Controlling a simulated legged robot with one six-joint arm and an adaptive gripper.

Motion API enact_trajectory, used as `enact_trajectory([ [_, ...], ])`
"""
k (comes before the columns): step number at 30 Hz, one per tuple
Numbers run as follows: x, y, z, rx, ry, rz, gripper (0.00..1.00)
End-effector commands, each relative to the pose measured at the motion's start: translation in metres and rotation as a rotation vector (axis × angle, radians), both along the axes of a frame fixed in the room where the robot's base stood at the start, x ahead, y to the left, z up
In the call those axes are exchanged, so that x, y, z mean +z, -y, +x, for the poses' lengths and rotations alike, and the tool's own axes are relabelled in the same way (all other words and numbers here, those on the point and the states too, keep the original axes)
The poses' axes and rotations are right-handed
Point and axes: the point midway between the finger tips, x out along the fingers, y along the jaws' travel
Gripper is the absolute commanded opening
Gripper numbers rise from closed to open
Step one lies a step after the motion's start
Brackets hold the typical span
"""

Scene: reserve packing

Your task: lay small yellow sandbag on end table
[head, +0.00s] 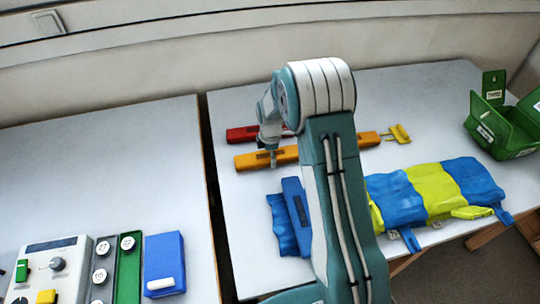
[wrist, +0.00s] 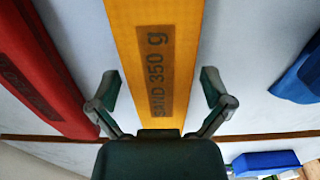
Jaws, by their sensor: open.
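A long orange-yellow sandbag (head: 252,161) lies flat on the right-hand white table (head: 240,265), its middle partly hidden behind my arm. In the wrist view the yellow sandbag (wrist: 178,30) bears the print "SAND 350 g". My gripper (head: 272,163) is at the left part of the sandbag. In the wrist view my gripper (wrist: 159,82) is open, with one finger on each side of the bag and a gap to both edges. The left-hand table (head: 90,150) stands beside it; I cannot tell which is the end table.
A red sandbag (head: 243,134) lies just behind the yellow one. Blue bags (head: 284,222) and a blue-yellow bag (head: 433,190) lie nearer. A green bin (head: 505,132) stands far right. The left table has devices and a blue box (head: 164,262) in front; its back is bare.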

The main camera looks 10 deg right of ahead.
Motion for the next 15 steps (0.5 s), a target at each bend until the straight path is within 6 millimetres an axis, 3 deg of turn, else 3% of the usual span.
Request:
enact_trajectory([
  [8,0.011,0.0,0.001,0.0,0.003,0.0,1.0],
  [15,0.059,0.0,0.001,0.0,0.005,0.0,1.0],
])
